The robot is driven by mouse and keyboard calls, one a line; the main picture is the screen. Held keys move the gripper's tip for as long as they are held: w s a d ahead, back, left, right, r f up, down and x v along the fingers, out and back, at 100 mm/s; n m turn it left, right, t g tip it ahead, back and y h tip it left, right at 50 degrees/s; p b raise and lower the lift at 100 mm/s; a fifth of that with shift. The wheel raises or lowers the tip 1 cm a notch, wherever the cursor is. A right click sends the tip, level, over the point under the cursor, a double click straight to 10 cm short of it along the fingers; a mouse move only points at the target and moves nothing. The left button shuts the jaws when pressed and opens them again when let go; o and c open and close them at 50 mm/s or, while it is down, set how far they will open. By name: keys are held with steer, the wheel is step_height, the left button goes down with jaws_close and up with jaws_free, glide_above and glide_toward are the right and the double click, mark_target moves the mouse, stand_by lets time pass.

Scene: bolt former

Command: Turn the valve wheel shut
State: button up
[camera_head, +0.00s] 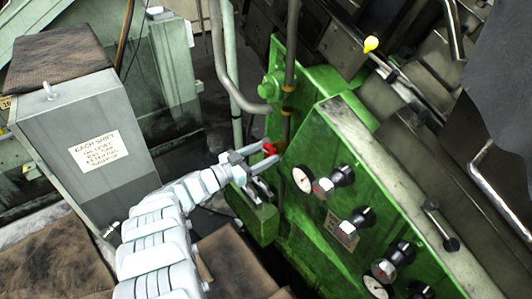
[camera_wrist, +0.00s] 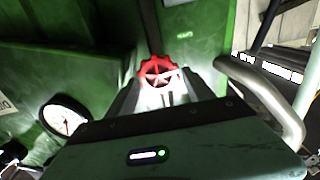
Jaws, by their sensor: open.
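The red valve wheel (camera_wrist: 158,71) shows in the wrist view, facing the camera, with its spokes visible and a green machine face behind it. In the head view only a small part of the wheel (camera_head: 269,149) shows near the end of my arm. My gripper (camera_wrist: 160,88) is open, with one dark finger on each side of the wheel's lower part in the wrist view. In the head view my gripper (camera_head: 256,160) is at the green machine. I cannot tell whether the fingers touch the rim.
The green machine panel (camera_head: 330,240) carries several gauges and dark knobs to the right of my gripper. A grey pipe (camera_wrist: 262,95) bends close on the right in the wrist view. A dial gauge (camera_wrist: 64,118) is at left. A grey cabinet (camera_head: 85,145) stands left of my arm.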

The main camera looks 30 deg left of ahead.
steer(key=shift+w+d, duration=0.25)
steer(key=shift+w, duration=0.25)
steer(key=c, duration=1.1)
